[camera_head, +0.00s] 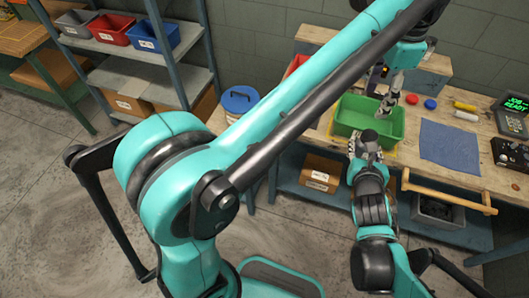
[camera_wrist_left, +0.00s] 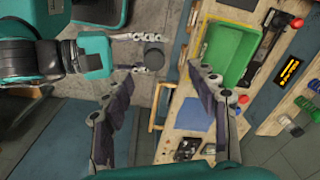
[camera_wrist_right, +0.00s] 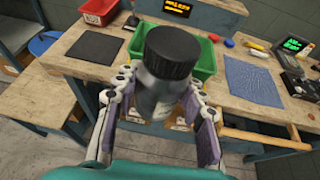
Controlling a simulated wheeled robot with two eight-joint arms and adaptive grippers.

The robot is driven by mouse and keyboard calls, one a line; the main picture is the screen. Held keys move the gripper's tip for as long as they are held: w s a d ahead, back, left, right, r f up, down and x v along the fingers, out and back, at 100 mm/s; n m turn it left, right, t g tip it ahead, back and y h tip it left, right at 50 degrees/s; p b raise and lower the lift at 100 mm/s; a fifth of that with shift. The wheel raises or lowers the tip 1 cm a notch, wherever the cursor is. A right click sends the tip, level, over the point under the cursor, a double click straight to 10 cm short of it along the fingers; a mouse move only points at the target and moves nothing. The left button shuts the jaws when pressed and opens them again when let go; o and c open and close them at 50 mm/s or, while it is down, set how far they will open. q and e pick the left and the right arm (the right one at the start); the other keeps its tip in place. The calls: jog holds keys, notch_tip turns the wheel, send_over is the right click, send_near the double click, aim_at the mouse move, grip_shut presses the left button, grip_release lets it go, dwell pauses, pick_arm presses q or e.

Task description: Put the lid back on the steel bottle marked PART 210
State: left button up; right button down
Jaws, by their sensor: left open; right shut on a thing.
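A dark steel bottle (camera_wrist_right: 155,98) stands upright between the fingers of my right gripper (camera_wrist_right: 160,84), which is shut on it. A black ribbed lid (camera_wrist_right: 172,50) sits at the bottle's top; I cannot tell how firmly it is seated. A pale label patch on the bottle is mostly hidden and unreadable.
A green bin (camera_head: 388,122) stands on the bench behind the bottle. A blue mat (camera_head: 450,147) lies to its right, with small red and blue round pieces (camera_head: 430,104) behind. A black control box (camera_head: 510,152) and a lit display (camera_head: 516,104) stand at the right end. A wooden rail (camera_head: 440,194) juts out in front.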

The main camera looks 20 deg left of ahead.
pick_arm(q)
jog(key=s+a+f+n+t, duration=0.3)
jog(key=s+a+f+n, duration=0.3)
jog(key=a+f, duration=0.4)
jog(key=s+a+f+n+t, duration=0.3)
jog(key=s+a+f+n, duration=0.4)
jog(key=a+f, duration=0.3)
jog(key=s+a, duration=0.1)
jog(key=a, duration=0.2)
jog(key=shift+f+t, duration=0.25)
jog(key=shift+t, duration=0.05)
jog(key=shift+a, duration=0.1)
